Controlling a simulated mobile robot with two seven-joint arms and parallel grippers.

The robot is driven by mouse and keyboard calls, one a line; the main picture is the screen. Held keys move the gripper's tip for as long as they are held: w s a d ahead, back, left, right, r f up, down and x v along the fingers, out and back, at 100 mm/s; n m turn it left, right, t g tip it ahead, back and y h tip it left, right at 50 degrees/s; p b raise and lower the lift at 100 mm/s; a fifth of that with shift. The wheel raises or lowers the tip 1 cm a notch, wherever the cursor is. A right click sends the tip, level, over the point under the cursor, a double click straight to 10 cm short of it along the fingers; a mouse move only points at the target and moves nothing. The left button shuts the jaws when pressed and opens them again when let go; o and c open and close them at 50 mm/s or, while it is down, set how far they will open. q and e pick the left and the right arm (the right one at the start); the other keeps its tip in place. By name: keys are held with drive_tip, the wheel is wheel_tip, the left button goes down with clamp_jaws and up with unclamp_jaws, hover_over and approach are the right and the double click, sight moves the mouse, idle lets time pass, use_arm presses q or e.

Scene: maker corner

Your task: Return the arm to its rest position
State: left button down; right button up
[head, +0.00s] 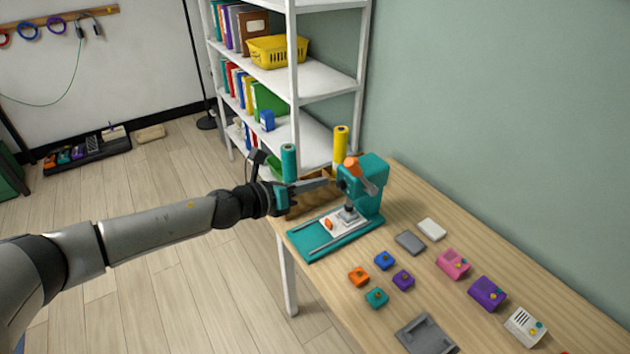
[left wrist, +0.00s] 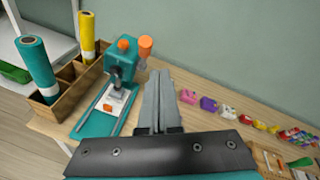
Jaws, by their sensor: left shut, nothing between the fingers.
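My left arm (head: 160,220) reaches in from the left in the head view, stretched out over the table's near-left end. Its gripper (head: 326,182) is shut and empty, its fingers pointing right towards the upper part of a teal press (head: 372,200). In the left wrist view the two grey fingers (left wrist: 158,92) lie together with nothing between them, and the press (left wrist: 124,70) stands left of them. I cannot tell the exact gap between fingertips and press. My right gripper is in neither view.
A wooden box (left wrist: 72,88) with teal and yellow rolls stands behind the gripper. Several small coloured blocks and cases, such as a pink one (head: 453,263), and a grey tray (head: 425,338) lie on the wooden table (head: 400,290). A white shelf (head: 320,80) stands behind.

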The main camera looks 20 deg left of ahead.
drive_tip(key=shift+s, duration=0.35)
use_arm(q)
drive_tip(key=s+a+f+n+g+y+b, duration=0.1)
drive_tip(key=s+a+f+n+y+b, duration=0.2)
drive_tip(key=f+n, duration=0.65)
drive_tip(key=s+a+f+n+g+y+b, duration=0.15)
drive_tip(key=s+f+n, duration=0.3)
drive_tip(key=f, duration=1.05)
drive_tip(key=s+a+f+n+y+b, duration=0.2)
drive_tip(key=s+f+n+b, duration=0.3)
drive_tip(key=f, duration=0.7)
drive_tip(key=s+d+f+n+g+b, duration=0.1)
drive_tip(key=s+d+f+n+g, duration=0.1)
drive_tip(key=s+f+n, duration=0.3)
drive_tip(key=s+d+f+n+g+y+b, duration=0.1)
drive_tip(key=s+f+n+g, duration=0.3)
drive_tip(key=s+f, duration=0.7)
drive_tip(key=s+d+f+n+g+b, duration=0.2)
drive_tip(key=s+f+n, duration=0.5)
drive_tip(key=s, duration=1.5)
drive_tip(key=shift+d+f+g, duration=0.5)
drive_tip(key=shift+d+g, duration=0.05)
drive_tip(key=shift+g, duration=0.1)
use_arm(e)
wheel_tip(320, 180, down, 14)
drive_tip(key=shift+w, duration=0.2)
